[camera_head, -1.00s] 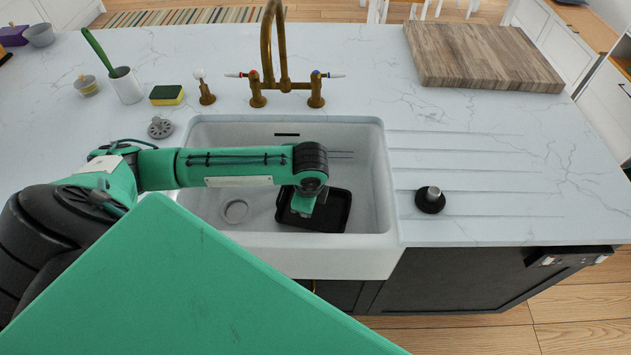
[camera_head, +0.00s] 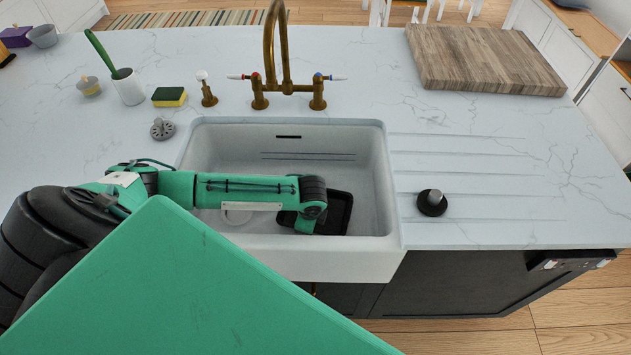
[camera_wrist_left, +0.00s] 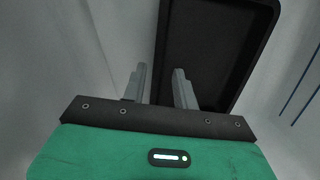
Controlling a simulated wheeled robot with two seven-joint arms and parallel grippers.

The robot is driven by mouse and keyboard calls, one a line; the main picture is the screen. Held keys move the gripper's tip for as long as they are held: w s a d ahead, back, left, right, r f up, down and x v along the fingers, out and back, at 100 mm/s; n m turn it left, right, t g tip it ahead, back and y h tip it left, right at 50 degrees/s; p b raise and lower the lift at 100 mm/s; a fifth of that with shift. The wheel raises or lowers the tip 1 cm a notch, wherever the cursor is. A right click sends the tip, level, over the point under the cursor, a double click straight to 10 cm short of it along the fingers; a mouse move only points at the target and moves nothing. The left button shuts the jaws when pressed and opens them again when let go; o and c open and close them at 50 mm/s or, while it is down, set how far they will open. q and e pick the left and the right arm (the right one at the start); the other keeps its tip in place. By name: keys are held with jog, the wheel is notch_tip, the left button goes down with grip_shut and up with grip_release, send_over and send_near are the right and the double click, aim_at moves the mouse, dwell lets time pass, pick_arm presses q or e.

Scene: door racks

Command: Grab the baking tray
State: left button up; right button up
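The black baking tray (camera_head: 338,212) lies in the white sink (camera_head: 362,160), partly hidden by my left arm's end. In the left wrist view the dark tray (camera_wrist_left: 215,45) fills the upper middle. My left gripper (camera_wrist_left: 160,76) is open, with a gap between its two grey fingers. The tray's left edge runs between the fingers: one finger is outside the rim, the other in front of the tray's inside. I cannot tell whether either finger touches it. In the head view the fingers are hidden behind the wrist. My right gripper is not in view.
A brass tap (camera_head: 283,75) stands behind the sink. A sponge (camera_head: 169,97), a white cup with a green-handled brush (camera_head: 128,88) and a drain strainer (camera_head: 162,129) are to the left. A black stopper (camera_head: 432,203) and a wooden board (camera_head: 485,60) are to the right.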

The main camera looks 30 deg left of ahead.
pick_arm(q)
jog(key=shift+w+a+f, duration=0.1)
jog(key=shift+f, duration=0.7)
jog(key=shift+w+a+f, duration=0.1)
jog(key=shift+f, duration=0.65)
grip_shut()
